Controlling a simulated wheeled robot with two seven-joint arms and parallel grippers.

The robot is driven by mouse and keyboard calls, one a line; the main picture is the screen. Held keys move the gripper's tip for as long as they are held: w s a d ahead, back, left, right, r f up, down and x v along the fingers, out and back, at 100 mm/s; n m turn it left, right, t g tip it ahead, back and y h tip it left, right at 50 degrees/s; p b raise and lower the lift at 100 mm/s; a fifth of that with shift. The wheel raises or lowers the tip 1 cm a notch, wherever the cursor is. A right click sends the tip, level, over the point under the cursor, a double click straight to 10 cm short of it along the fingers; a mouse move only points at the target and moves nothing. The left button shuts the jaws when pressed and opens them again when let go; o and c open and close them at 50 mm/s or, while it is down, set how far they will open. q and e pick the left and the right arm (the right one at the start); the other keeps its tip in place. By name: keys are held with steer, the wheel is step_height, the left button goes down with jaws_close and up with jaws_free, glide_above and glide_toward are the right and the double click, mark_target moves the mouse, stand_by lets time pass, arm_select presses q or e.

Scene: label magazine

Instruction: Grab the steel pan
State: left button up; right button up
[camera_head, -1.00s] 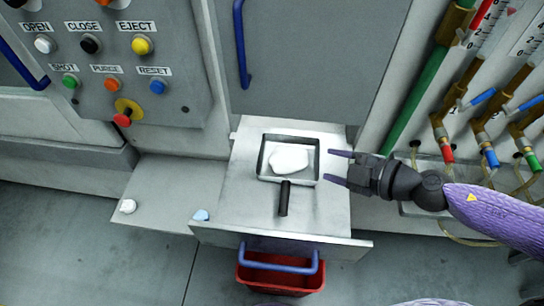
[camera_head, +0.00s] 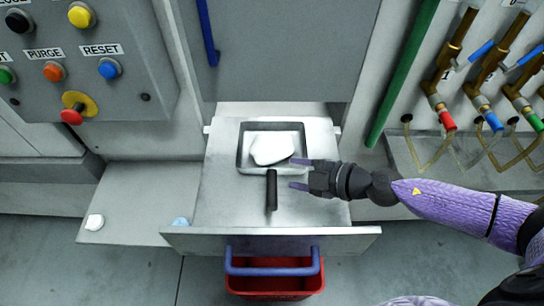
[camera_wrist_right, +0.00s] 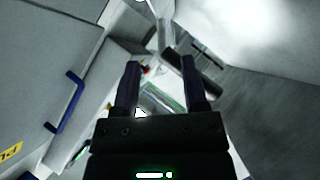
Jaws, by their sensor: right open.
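The steel pan (camera_head: 244,152) is square and shallow, with a short black handle (camera_head: 272,190) pointing toward me. It lies on a pale metal drawer-like shelf (camera_head: 225,205), with a white lump (camera_head: 270,149) in it. My right gripper (camera_head: 292,173) is open and reaches in from the right. Its fingers point left, one by the pan's near right corner and one lower, a little right of the handle. Nothing is between them. In the right wrist view the open jaws (camera_wrist_right: 160,68) show, with a dark rod, possibly the handle, partly behind the right finger. My left gripper is not in view.
A button panel (camera_head: 130,35) is at left, hoses and valves (camera_head: 480,90) at right. Small white (camera_head: 95,222) and bluish (camera_head: 180,222) lumps lie at left.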

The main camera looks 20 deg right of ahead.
mark_target(275, 170)
steer(key=b+x, duration=0.1)
steer(key=x, duration=0.5)
steer(key=shift+w+a+f, duration=0.1)
steer(key=shift+w+f, duration=0.1)
steer(key=shift+f, duration=0.1)
jaws_close()
steer(key=shift+r, duration=0.1)
stand_by(0.9)
